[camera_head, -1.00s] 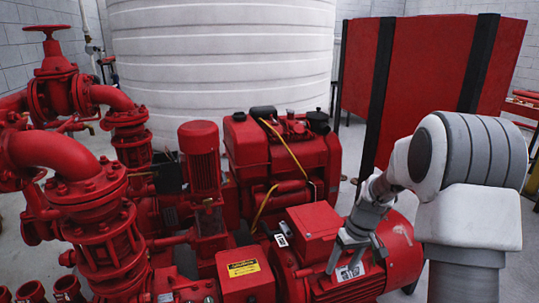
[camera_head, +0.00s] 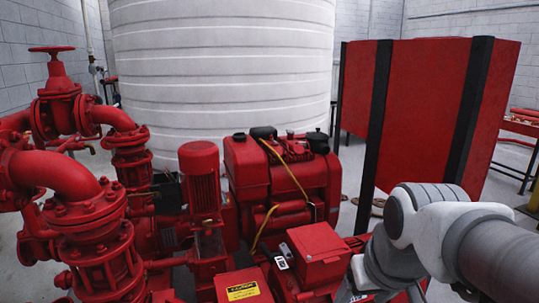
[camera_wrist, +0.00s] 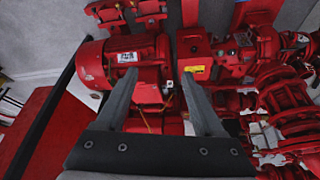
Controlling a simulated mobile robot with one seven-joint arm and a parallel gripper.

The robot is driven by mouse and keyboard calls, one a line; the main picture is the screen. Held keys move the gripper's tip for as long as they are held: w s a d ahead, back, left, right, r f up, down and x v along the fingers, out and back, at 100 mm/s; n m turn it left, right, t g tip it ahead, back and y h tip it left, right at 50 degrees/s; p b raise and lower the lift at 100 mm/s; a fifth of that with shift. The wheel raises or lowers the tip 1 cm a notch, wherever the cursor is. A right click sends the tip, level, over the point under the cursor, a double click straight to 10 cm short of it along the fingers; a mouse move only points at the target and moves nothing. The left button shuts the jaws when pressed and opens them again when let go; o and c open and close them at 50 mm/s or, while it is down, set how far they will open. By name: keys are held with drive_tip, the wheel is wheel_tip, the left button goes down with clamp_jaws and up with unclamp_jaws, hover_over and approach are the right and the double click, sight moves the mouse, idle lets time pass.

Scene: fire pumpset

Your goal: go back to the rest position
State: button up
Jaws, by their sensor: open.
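My gripper (camera_wrist: 160,98) shows in the wrist view with its two grey fingers spread apart and nothing between them. It hangs over the red pumpset, and the red motor (camera_wrist: 118,62) with a white label lies beyond the left finger. In the head view my arm enters from the lower right, over the right end of the pumpset. The red motor's terminal box (camera_head: 318,254) shows just left of my arm. A yellow caution label (camera_head: 243,291) sits on a red box nearby, and it also shows in the wrist view (camera_wrist: 194,69).
Red pipes with a handwheel valve (camera_head: 54,90) stand at the left. The red engine (camera_head: 283,175) is behind the motor. A large white tank (camera_head: 222,70) rises at the back. A tall red panel with black posts (camera_head: 425,105) stands behind my arm.

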drive_tip(key=s+t, duration=0.1)
drive_tip(key=s, duration=0.4)
wheel_tip(320, 180, up, 23)
drive_tip(key=p, duration=2.2)
drive_tip(key=shift+s+a+m+p, duration=0.15)
drive_tip(key=shift+m+p, duration=0.15)
drive_tip(key=shift+p, duration=0.1)
